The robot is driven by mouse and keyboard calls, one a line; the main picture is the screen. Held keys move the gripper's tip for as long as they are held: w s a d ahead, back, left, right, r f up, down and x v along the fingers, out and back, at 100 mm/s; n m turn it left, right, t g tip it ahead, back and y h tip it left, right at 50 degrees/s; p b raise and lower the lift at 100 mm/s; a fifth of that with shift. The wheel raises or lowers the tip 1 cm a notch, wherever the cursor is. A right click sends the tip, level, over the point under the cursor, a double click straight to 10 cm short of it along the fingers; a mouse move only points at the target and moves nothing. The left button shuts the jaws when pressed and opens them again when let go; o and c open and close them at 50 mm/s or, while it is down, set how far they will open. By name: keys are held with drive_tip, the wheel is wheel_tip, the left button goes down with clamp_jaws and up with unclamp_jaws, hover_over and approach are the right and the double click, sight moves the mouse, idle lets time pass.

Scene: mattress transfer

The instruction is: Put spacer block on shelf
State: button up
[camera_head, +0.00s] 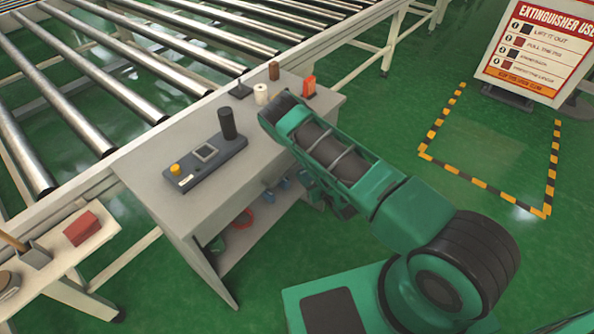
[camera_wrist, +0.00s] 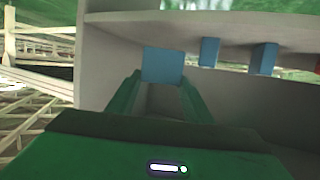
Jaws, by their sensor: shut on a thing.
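In the wrist view, the green fingers of my gripper (camera_wrist: 160,80) are shut on a blue block (camera_wrist: 162,65), which I take to be the spacer block. The held block is in front of a grey panel of the workbench, inside or at the edge of the shelf space (camera_wrist: 180,24). I cannot tell whether it touches the shelf. Two more blue blocks (camera_wrist: 209,52) (camera_wrist: 264,58) are to its right, apart from it. In the head view, my arm reaches down beside the grey bench, whose lower shelf (camera_head: 232,252) is partly visible. My fingers and the held block are hidden there.
The bench top (camera_head: 150,160) carries a control box (camera_head: 205,163), a white spool (camera_head: 261,95) and an orange-red item (camera_head: 309,86). A red ring (camera_head: 243,219) is on the lower shelf. A roller conveyor (camera_head: 100,90) runs behind.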

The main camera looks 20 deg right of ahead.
drive_tip(key=w, duration=0.3)
drive_tip(key=w+a, duration=0.1)
drive_tip(key=w, duration=0.1)
drive_tip(key=shift+w+a, duration=0.2)
drive_tip(key=shift+w, duration=0.2)
drive_tip(key=shift+w+a+f, duration=0.1)
drive_tip(key=shift+w+f, duration=0.15)
drive_tip(key=shift+f, duration=0.35)
drive_tip(key=shift+w+f, duration=0.25)
drive_tip(key=shift+f, duration=0.95)
drive_tip(key=o, duration=1.2)
drive_tip(key=v, duration=1.2)
